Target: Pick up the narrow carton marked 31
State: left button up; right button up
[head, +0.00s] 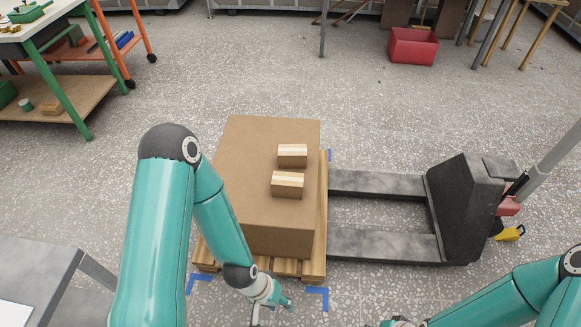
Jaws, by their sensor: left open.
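Two small tan cartons lie on top of a big brown cardboard box (245,165). The farther carton (292,156) and the nearer carton (287,185) each have a paler strip along the top. I cannot read a number on either, so I cannot tell which is marked 31. My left gripper (271,307) is open and empty, low in the picture, in front of the big box and apart from both cartons. My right gripper (398,322) barely shows at the bottom edge, and its jaws are cut off.
The big box stands on a wooden pallet (313,262) with blue floor marks at its corners. A pallet jack (462,215) stands to the right. A grey table (40,275) is at lower left, a green-legged workbench (60,95) at upper left. A red bin (412,46) stands far back.

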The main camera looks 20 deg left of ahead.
aim_at(284, 184)
jog(key=u, duration=0.05)
jog(key=i, duration=0.9)
jog(key=z, duration=0.05)
